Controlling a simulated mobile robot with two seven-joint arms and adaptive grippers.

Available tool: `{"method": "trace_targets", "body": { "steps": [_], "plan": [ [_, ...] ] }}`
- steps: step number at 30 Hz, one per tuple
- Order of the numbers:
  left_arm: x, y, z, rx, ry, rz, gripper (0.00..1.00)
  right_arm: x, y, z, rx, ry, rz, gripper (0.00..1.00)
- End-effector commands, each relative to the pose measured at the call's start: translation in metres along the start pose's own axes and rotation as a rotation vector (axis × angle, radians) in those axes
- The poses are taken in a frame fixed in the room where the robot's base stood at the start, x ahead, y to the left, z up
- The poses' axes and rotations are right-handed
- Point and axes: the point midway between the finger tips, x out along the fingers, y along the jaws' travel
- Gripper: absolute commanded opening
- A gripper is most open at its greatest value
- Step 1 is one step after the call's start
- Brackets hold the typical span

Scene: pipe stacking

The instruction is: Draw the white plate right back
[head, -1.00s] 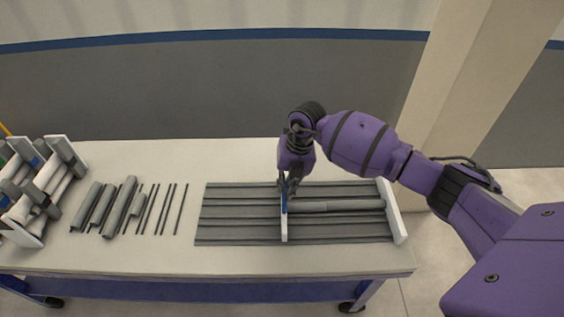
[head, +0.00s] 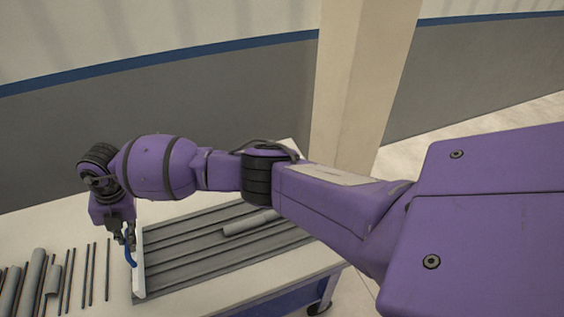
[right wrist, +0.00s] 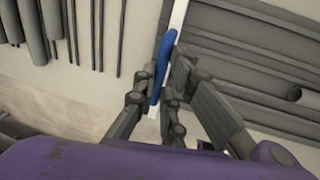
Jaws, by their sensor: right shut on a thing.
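The white plate (head: 138,275) stands across the left end of the grey grooved bed (head: 185,262). Its blue handle (head: 130,250) is on the left face. My right gripper (head: 123,236) is shut on this handle. The right wrist view shows the fingers (right wrist: 160,85) on both sides of the blue handle (right wrist: 164,62), with a strip of the white plate (right wrist: 178,18) beyond. A grey pipe (head: 248,223) lies in the bed, clear of the plate. The bed's right end is hidden behind my right arm. My left gripper is not in view.
Several loose grey pipes and thin rods (head: 68,278) lie on the white table (head: 40,232) left of the plate, also in the right wrist view (right wrist: 72,30). A narrow bare strip of table separates them from the plate. A beige pillar (head: 360,80) stands behind the table.

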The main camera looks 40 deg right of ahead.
Motion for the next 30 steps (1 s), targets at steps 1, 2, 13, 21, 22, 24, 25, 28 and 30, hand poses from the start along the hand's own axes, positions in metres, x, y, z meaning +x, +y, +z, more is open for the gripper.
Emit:
{"method": "trace_targets", "body": {
  "steps": [1,2,13,21,22,24,25,28,30],
  "plan": [
    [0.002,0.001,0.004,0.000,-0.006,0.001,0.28,0.004,0.011,-0.001,-0.006,0.002,0.002,0.00],
    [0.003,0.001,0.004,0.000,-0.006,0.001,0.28,0.004,0.015,-0.001,-0.006,0.002,0.002,0.00],
    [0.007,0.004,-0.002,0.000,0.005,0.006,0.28,0.004,0.033,0.000,-0.005,-0.002,0.005,0.00],
    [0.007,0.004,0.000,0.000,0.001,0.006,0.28,0.004,0.035,0.000,-0.006,-0.004,0.010,0.16],
    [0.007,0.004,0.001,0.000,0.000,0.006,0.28,0.004,0.035,0.000,-0.006,-0.003,0.010,0.20],
    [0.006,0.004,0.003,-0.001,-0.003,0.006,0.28,0.004,0.034,0.000,-0.006,-0.003,0.008,0.28],
    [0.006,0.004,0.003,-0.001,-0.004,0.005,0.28,0.004,0.034,0.000,-0.005,-0.003,0.008,0.28],
    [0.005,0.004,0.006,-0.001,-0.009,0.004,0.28,0.004,0.033,0.000,-0.004,-0.003,0.005,0.28],
    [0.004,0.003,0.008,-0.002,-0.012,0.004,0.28,0.004,0.032,0.001,-0.003,-0.002,0.004,0.28]
  ]
}}
